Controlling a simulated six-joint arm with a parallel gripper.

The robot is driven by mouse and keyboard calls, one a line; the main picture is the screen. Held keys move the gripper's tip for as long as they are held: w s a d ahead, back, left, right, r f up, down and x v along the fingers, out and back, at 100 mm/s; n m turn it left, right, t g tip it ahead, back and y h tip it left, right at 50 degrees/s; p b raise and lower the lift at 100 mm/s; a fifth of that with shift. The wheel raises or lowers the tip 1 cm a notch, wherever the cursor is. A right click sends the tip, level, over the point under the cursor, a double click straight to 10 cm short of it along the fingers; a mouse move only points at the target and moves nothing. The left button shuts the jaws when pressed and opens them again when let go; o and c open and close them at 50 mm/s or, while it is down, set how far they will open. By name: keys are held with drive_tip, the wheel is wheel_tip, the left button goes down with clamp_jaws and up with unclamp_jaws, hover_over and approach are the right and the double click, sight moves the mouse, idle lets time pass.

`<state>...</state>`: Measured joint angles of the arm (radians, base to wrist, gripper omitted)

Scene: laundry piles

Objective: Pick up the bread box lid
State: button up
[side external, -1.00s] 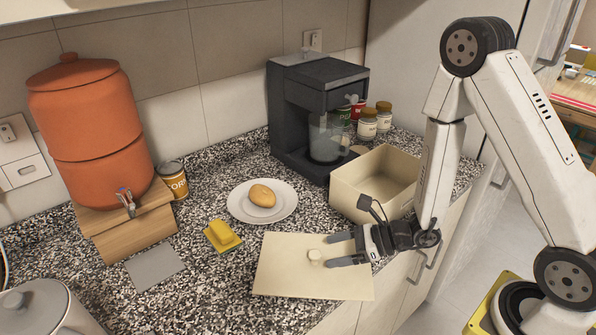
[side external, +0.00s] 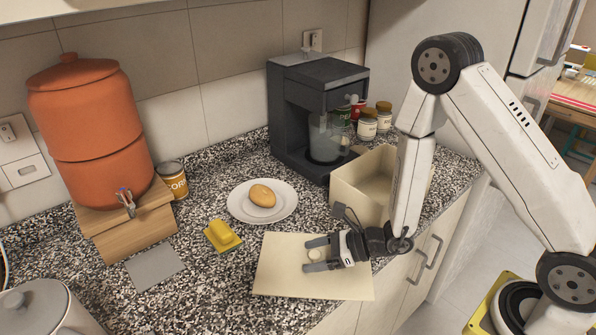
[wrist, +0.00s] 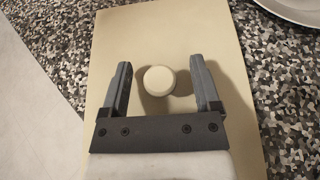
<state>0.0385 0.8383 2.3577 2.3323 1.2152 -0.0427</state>
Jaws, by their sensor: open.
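The bread box lid (side external: 285,277) is a flat cream panel lying on the speckled counter near its front edge. Its round knob (wrist: 160,80) stands up from the panel and shows between my fingers in the wrist view. My gripper (side external: 310,254) is over the lid with its fingers open on either side of the knob. In the wrist view my gripper (wrist: 162,85) shows a gap between the knob and each finger. The open cream bread box (side external: 350,200) stands behind my gripper, partly hidden by my arm.
A plate (side external: 237,212) with a bread roll (side external: 262,195) lies behind the lid. A yellow sponge (side external: 222,236) is to the left. A coffee machine (side external: 290,110), several jars (side external: 367,124) and an orange dispenser (side external: 90,125) stand farther back.

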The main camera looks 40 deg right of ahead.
sight(315, 253)
clamp_jaws()
drive_tip(key=shift+r, duration=0.2)
idle(0.5)
drive_tip(key=shift+r, duration=4.8)
